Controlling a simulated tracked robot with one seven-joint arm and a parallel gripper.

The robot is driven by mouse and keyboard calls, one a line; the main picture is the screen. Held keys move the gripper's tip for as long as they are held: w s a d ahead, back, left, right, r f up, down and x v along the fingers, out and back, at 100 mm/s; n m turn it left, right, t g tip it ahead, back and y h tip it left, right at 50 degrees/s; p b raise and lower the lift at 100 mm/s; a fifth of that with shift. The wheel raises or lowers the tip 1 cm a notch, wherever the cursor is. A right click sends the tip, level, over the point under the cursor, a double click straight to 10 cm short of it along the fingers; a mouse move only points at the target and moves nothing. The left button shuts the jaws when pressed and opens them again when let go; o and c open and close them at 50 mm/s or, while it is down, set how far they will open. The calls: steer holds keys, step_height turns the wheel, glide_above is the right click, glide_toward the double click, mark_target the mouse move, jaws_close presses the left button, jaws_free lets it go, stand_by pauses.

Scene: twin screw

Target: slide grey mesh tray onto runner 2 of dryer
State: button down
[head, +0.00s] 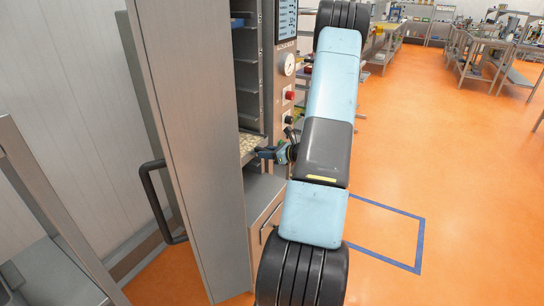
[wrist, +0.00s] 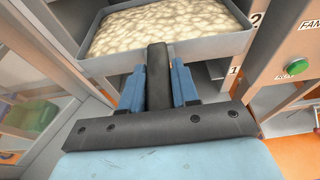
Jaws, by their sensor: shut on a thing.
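The grey tray (wrist: 215,47), filled with pale beige pieces, is level and spans the top of the wrist view. In the head view the tray (head: 249,157) is at the opening of the dryer (head: 280,90), partly hidden by my arm. My gripper (wrist: 158,68) is shut, its blue fingers on both sides of the tray's dark handle (wrist: 158,90). The gripper also shows at the tray's front in the head view (head: 273,153). A "2" label is just right of the tray's rim, with "1" lower. Whether the tray rests on runner 2 is hidden.
The dryer's tall grey door (head: 185,100) stands open on the left, with a black handle (head: 160,200). Several runners are above the tray. A panel with a green button (wrist: 296,67) is on the right.

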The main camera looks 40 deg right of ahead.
mark_target(255, 149)
steer(key=shift+w+a, duration=0.5)
steer(key=shift+w, duration=0.7)
steer(key=shift+w+a, duration=0.5)
steer(key=shift+w, duration=0.75)
steer(key=shift+w+a, duration=0.5)
steer(key=shift+w, duration=0.7)
steer(key=shift+f, duration=0.3)
steer(key=c, duration=0.8)
jaws_free()
steer(key=shift+o, duration=0.2)
steer(key=shift+s, duration=0.1)
steer(key=v, duration=1.3)
steer(key=shift+s, duration=0.3)
